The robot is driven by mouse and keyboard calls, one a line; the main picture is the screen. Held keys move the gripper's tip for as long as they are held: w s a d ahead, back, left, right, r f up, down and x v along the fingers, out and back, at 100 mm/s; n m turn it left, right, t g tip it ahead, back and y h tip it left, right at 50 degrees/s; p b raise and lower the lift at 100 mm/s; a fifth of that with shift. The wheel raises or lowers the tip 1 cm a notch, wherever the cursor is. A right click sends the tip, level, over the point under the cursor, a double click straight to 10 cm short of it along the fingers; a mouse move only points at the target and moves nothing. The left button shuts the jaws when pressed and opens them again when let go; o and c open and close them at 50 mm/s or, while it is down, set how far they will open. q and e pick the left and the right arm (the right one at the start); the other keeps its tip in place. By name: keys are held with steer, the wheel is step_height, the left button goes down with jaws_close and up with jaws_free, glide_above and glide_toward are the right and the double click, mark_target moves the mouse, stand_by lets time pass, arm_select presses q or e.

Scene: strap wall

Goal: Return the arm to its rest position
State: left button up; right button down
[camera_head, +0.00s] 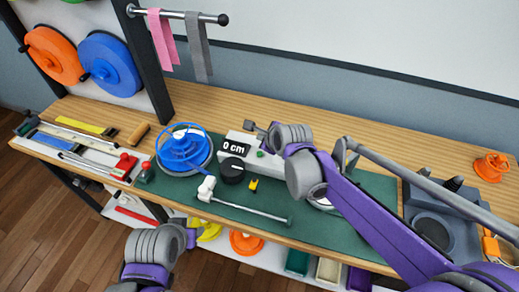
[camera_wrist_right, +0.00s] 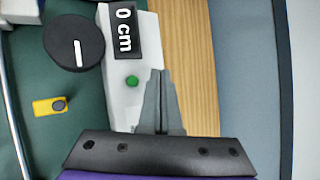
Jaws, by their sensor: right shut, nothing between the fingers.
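My right arm (camera_head: 365,210), purple and grey, reaches in from the lower right over the green mat. Its gripper (camera_head: 257,128) hangs at the back edge of a white device (camera_head: 238,143) that shows "0 cm". In the right wrist view the gripper (camera_wrist_right: 158,102) is shut and empty, its fingertips beside the device's green button (camera_wrist_right: 132,81); I cannot tell if they touch the device. Part of my left arm (camera_head: 152,250) shows at the bottom left, in front of the bench; its gripper fingers do not show.
A blue reel (camera_head: 184,150) stands left of the device, with a black knob (camera_head: 232,171) and a white-headed rod (camera_head: 245,208) nearby. A grey machine (camera_head: 440,220) stands at the right. A rail (camera_head: 180,14) with pink and grey straps is above the bench.

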steer(key=s+d+f+n+g+h, duration=0.1)
steer(key=s+d+n, duration=0.4)
steer(key=s+n, duration=0.2)
steer(key=s+d+f+n+g+h, duration=0.1)
steer(key=s+d+f+n, duration=0.1)
steer(key=s+d+n, duration=0.4)
steer(key=s+d+f+n+h, duration=0.1)
steer(key=s+d+n, duration=0.5)
steer(key=s, duration=0.8)
steer(key=f+n, duration=0.1)
steer(key=n, duration=0.2)
steer(key=shift+f+g+h, duration=0.15)
steer(key=shift+g+h, duration=0.25)
